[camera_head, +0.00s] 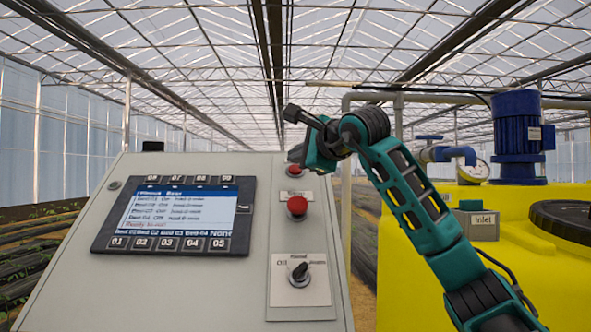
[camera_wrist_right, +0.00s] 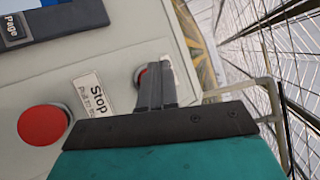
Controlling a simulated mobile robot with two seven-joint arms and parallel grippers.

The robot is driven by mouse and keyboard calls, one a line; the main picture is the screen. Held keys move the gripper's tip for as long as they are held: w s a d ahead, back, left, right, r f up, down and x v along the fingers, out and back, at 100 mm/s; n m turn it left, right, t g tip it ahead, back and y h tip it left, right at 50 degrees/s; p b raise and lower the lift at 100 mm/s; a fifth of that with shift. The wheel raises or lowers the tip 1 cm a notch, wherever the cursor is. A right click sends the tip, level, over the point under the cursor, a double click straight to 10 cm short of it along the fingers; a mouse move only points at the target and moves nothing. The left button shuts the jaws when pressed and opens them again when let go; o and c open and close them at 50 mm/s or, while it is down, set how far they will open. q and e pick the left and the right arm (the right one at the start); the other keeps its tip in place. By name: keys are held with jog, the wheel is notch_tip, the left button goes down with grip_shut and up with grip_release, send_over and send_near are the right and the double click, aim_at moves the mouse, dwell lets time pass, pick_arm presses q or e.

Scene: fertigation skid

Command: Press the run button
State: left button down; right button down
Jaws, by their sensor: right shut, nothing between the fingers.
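The control panel (camera_head: 215,290) carries a small upper red button (camera_head: 294,170) on its right side, seen beside the fingertips in the right wrist view (camera_wrist_right: 139,76). A larger red mushroom button (camera_head: 297,206) sits below it. A "Stop" label (camera_wrist_right: 95,95) lies between the two buttons. I see no label reading run. My right gripper (camera_head: 293,158) is shut and empty, with its fingertips (camera_wrist_right: 154,68) at the upper red button, partly covering it. I cannot tell whether they touch it. My left gripper is out of view.
A screen (camera_head: 178,211) with numbered keys fills the panel's left part. A rotary switch (camera_head: 299,272) sits below the red buttons. A yellow tank (camera_head: 550,240) with a blue pump (camera_head: 520,135) stands at the right. A pipe (camera_wrist_right: 270,95) stands beside the panel.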

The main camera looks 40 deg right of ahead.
jog(key=shift+f, duration=0.1)
dwell(0.5)
jog(key=shift+w+d+f, duration=0.2)
jog(key=shift+f, duration=0.05)
jog(key=shift+w+d+f, duration=0.2)
jog(key=shift+f, duration=0.1)
dwell(0.8)
jog(key=shift+s+a+r+p, duration=0.35)
jog(key=shift+s+r+p, duration=0.05)
jog(key=shift+r+p, duration=0.2)
dwell(0.4)
jog(key=shift+s+a+r, duration=0.15)
jog(key=shift+r, duration=0.2)
jog(key=s+a+r+p, duration=0.2)
jog(key=r, duration=0.1)
jog(key=shift+s+p, duration=0.15)
jog(key=shift+p, duration=0.15)
